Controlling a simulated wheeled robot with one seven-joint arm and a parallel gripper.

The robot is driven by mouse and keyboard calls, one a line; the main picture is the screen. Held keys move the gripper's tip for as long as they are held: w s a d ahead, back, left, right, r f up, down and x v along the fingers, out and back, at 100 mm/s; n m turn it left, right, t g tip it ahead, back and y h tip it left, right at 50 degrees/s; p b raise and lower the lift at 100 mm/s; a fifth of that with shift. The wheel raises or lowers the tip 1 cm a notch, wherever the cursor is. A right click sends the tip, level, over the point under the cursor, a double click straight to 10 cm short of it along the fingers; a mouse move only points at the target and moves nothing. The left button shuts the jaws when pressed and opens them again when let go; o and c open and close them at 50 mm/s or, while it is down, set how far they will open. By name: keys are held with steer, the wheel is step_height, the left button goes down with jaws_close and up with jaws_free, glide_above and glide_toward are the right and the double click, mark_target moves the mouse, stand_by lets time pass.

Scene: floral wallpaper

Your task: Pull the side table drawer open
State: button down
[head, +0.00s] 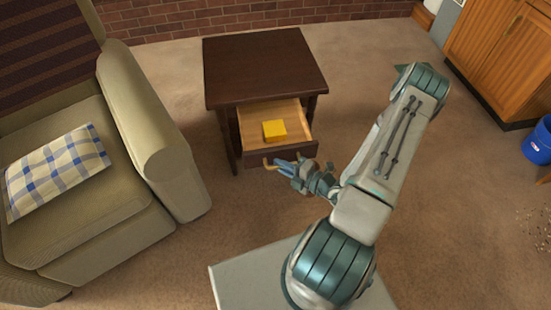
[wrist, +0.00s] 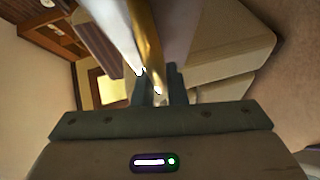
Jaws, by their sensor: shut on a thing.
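The dark wood side table (head: 262,68) stands in the upper middle of the head view. Its drawer (head: 250,125) is pulled out toward me, and its light wood inside shows. A yellow block (head: 274,130) lies in the drawer. My gripper (head: 271,165) is at the drawer front, shut on the brass-coloured handle (head: 266,163). In the wrist view, my gripper's fingers (wrist: 159,88) are on either side of the golden handle (wrist: 150,50), close up and partly blurred.
A beige armchair (head: 160,150) with a plaid cushion (head: 55,170) stands close on the left. A wooden cabinet (head: 500,50) and a blue bin (head: 538,143) are at the right. The carpet around the table's front is clear.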

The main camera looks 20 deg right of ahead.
steer(key=shift+s+a, duration=0.1)
steer(key=shift+s, duration=0.1)
steer(key=c, duration=1.5)
jaws_free()
steer(key=p+v, duration=0.2)
steer(key=v, duration=1.2)
steer(key=shift+f, duration=0.1)
